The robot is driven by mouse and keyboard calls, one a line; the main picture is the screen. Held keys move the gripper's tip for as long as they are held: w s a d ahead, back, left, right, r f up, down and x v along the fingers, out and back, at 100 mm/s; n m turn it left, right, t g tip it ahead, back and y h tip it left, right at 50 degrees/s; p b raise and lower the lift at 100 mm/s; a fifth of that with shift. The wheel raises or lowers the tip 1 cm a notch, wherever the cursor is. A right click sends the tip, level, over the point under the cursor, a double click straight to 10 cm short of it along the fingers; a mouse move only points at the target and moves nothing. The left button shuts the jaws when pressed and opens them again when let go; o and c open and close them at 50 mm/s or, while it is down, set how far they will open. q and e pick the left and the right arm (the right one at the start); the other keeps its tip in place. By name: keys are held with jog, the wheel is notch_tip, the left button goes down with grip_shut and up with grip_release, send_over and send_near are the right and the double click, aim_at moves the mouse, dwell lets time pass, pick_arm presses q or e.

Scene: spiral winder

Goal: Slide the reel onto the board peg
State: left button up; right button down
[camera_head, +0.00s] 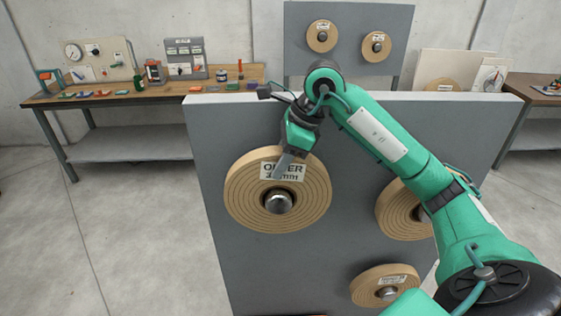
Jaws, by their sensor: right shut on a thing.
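A large tan spiral reel (240,205) with a white label reading "OUTER" is in front of the grey board (215,130), left of the picture's middle. A rounded silver peg end (279,202) shows in the reel's centre hole, so the reel is around the peg. How far the reel sits from the board is hard to tell. My right gripper (286,163) reaches in from above and is shut on the reel at its upper part, over the label. The gripper hides part of the label. My left gripper is not in view.
Two more reels are on the board, one (397,212) partly behind my right arm and one (382,285) lower down. A workbench (105,95) with small tools stands at the back left. A back panel (350,25) carries two small reels. Floor at left is clear.

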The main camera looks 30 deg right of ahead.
jog(key=shift+r, duration=0.1)
jog(key=c, duration=1)
grip_release()
jog(key=shift+c, duration=0.2)
jog(key=shift+o, duration=0.7)
jog(key=p+v, duration=0.5)
jog(key=v, duration=0.8)
jog(key=shift+s+r+p, duration=0.2)
jog(key=shift+r+p, duration=0.1)
jog(key=shift+d, duration=0.15)
